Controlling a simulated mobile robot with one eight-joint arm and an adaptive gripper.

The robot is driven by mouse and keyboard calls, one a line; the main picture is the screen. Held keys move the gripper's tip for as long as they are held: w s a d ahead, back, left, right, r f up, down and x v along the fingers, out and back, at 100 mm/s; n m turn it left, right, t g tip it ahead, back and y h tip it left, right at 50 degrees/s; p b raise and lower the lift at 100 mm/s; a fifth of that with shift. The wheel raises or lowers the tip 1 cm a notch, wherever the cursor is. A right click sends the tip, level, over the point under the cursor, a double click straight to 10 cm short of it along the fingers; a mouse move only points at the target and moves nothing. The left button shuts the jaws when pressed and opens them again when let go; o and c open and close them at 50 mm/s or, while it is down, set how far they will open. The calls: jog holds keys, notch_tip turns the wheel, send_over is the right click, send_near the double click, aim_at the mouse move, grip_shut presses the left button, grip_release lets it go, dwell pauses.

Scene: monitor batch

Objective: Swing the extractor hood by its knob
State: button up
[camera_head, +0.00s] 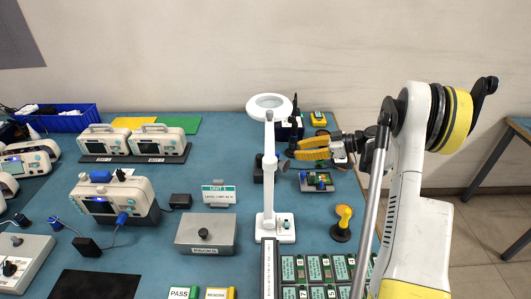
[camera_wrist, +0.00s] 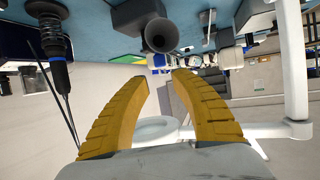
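My gripper (camera_head: 292,150) reaches in from the right over the table, behind the white magnifier stand. Its yellow fingers stand apart in the wrist view (camera_wrist: 162,82), with nothing between them. A dark funnel-shaped hood (camera_wrist: 161,34), which looks like the extractor hood, is beyond the fingertips in the wrist view, apart from them. In the head view a dark unit (camera_head: 289,131), perhaps the extractor, stands at the back behind the gripper. I cannot make out for certain which part is the knob.
The white ring magnifier (camera_head: 270,102) on its upright post stands close left of my gripper. White monitors (camera_head: 157,139) fill the left side.

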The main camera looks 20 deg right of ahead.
jog(key=b+x, duration=0.3)
jog(key=x, duration=0.6)
jog(key=shift+w+a+f, duration=0.15)
jog(key=shift+a+f, duration=0.05)
jog(key=shift+a, duration=0.1)
grip_shut()
